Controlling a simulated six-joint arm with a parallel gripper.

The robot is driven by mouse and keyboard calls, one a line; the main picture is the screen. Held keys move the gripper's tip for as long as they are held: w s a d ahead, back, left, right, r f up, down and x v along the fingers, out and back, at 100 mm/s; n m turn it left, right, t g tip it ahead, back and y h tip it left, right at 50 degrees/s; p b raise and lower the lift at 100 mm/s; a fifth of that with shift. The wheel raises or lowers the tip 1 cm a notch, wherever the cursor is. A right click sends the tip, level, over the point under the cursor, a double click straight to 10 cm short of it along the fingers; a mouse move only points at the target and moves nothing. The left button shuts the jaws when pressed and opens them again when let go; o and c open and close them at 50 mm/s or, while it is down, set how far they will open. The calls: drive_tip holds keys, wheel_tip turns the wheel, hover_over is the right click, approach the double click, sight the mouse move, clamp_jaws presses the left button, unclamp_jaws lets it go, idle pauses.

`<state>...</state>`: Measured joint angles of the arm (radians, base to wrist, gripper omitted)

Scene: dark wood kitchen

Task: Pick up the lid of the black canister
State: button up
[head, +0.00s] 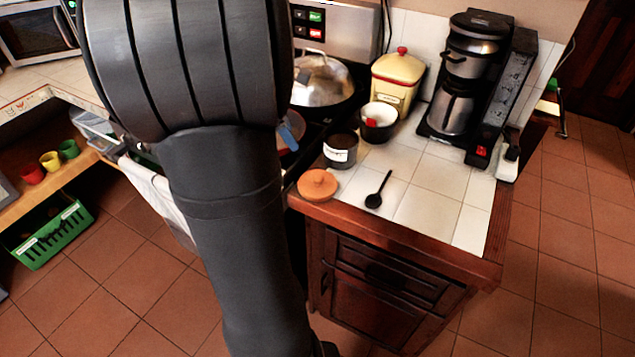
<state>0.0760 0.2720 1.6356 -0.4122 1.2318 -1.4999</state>
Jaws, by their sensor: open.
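A small black canister (341,150) with a white label stands on the white-tiled counter, near its left edge by the stove. Its top looks open, with no lid on it. A round orange-brown lid (318,184) with a small knob lies flat on the counter's front left corner, in front of the canister and apart from it. I cannot tell for sure that this lid belongs to the black canister. My arm runs down the left middle of the view and out at the bottom. My gripper itself is not in view.
A black spoon (379,190) lies right of the lid. Behind stand a dark pot with a white inside (379,120), a cream canister (396,80) and a coffee maker (466,85). A pan (322,82) sits on the stove. The counter's front right tiles are clear.

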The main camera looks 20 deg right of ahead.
approach(317, 177)
drive_tip(key=x, duration=0.2)
drive_tip(key=shift+s+f, duration=0.15)
drive_tip(key=shift+f, duration=0.2)
drive_tip(key=shift+x, duration=3.1)
drive_tip(key=shift+d, duration=0.1)
drive_tip(key=c, duration=1)
drive_tip(key=shift+c, duration=0.2)
drive_tip(key=shift+r, duration=0.15)
